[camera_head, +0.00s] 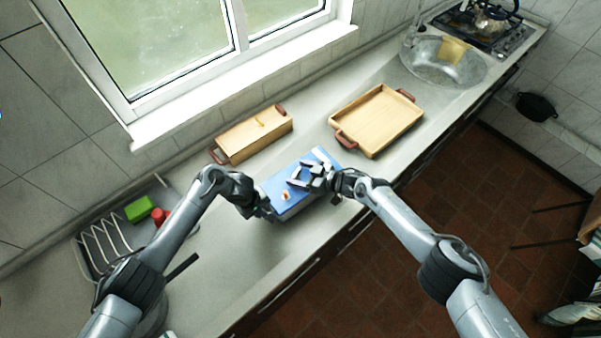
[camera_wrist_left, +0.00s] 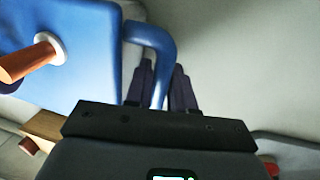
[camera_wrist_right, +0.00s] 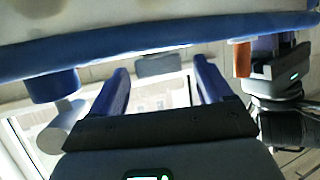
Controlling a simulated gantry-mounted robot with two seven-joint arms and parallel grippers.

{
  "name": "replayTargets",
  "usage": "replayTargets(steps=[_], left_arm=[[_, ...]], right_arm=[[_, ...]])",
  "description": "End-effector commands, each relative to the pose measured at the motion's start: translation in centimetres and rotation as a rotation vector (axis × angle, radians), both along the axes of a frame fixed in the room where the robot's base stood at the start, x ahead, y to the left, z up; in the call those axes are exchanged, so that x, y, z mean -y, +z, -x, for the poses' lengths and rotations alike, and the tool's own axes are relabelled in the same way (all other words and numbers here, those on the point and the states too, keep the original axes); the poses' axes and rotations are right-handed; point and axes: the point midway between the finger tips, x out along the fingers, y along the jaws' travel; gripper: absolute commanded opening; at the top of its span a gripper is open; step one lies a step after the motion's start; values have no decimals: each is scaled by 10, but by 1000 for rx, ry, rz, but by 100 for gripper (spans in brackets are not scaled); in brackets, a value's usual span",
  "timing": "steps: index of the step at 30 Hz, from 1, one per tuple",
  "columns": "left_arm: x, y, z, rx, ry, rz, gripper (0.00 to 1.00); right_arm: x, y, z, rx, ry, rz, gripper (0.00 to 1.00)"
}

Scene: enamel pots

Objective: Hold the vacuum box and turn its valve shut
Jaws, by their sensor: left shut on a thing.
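The vacuum box has a blue lid (camera_head: 275,187) and sits at the counter's middle. Its copper-orange valve (camera_head: 285,196) stands up near the lid's left end; it also shows in the left wrist view (camera_wrist_left: 28,60). My left gripper (camera_head: 264,207) is shut on the blue loop handle (camera_wrist_left: 150,38) at that end, its fingers on either side of the bar. My right gripper (camera_head: 297,175) is open and empty over the lid, apart from the valve. In the right wrist view the lid's blue edge (camera_wrist_right: 150,38) crosses above its spread fingers, and the valve (camera_wrist_right: 242,58) shows beside my left gripper.
Two wooden trays, one narrow (camera_head: 255,138) and one wide (camera_head: 378,120), stand behind the box. A dish rack (camera_head: 98,245), a green sponge (camera_head: 139,208) and a red item (camera_head: 159,216) are at left. The sink (camera_head: 440,65) is at far right. The counter's front edge is close.

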Motion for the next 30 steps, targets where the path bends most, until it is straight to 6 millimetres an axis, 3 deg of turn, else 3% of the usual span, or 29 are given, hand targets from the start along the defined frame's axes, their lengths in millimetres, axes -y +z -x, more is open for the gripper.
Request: replayTargets(steps=[17,30], left_arm=[[0,0,0,0,0,0,0],[0,0,0,0,0,0,0]], right_arm=[[10,5,5,1,-1,-4,79],[59,28,32,2,-1,-1,79]])
